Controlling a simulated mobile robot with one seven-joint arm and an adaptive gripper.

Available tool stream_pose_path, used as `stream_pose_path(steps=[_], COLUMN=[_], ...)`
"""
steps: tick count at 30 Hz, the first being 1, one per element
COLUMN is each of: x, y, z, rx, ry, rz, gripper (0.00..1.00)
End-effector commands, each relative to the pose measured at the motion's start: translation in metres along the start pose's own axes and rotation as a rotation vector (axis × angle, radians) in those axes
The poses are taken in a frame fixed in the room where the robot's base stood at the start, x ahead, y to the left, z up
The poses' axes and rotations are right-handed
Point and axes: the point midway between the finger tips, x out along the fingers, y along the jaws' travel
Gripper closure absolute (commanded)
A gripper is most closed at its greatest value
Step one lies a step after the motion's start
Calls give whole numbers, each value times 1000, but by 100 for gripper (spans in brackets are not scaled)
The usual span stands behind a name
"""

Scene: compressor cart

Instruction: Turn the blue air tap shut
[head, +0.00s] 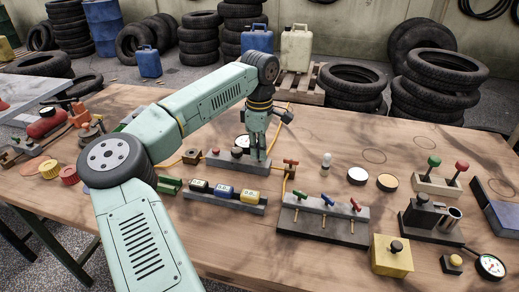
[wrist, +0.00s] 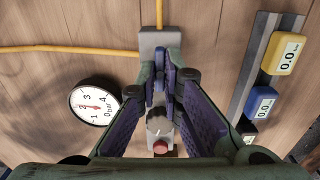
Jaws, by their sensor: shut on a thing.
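The blue air tap (wrist: 172,66) shows as a narrow blue handle between my fingertips in the wrist view. It sits at a grey block (wrist: 160,38) that a yellow hose enters. My gripper (wrist: 167,80) is shut on the handle, with a finger on either side. In the head view my gripper (head: 257,152) points down at the grey bar near the middle of the table and hides the tap. How far the handle is turned cannot be clearly told. A round gauge (wrist: 94,104) beside it has its needle near the upper part of the scale.
A red button (wrist: 160,147) is close below the fingers. A three-lever block (head: 325,216) is front right.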

Motion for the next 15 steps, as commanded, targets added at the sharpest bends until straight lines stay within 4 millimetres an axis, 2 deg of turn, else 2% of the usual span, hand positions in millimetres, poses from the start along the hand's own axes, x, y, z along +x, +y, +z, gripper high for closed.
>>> stream_pose_path(steps=[11,12,15], x=[-1,-1,-1], y=[1,1,1], z=[1,1,1], rx=[8,8,7], ry=[-1,-1,-1], rz=[3,3,3], gripper=[100,90,83])
